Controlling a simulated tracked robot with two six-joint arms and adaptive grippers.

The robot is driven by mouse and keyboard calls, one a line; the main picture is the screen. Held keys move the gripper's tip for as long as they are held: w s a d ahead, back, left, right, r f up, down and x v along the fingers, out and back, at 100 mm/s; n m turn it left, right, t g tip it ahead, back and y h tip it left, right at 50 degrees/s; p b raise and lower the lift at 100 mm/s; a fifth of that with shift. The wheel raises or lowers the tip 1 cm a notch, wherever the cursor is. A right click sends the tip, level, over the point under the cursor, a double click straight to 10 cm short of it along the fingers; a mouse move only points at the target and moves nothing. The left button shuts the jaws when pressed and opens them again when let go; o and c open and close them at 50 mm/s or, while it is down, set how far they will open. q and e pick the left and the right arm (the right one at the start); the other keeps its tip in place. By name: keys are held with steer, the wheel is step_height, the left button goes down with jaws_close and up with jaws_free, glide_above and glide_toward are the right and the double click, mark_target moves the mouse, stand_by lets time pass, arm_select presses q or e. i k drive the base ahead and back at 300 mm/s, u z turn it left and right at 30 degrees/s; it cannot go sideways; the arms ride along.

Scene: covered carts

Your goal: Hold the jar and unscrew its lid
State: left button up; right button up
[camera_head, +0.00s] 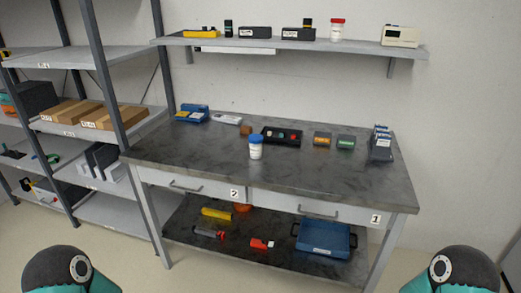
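The lid sits on the jar. Nothing touches the jar. Another white jar with a red lid (337,30) stands on the wall shelf above. Only rounded dark and teal parts of my two arms show at the bottom left and bottom right corners. Neither of my grippers is in the picture, so whether they are open or shut is hidden.
Behind the jar lies a black tray (282,136) with small coloured parts. Blue items (192,114) lie back left. The bench front around the jar is clear.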

mark_target(255, 149)
steer(key=i, duration=0.85)
steer(key=u, duration=0.05)
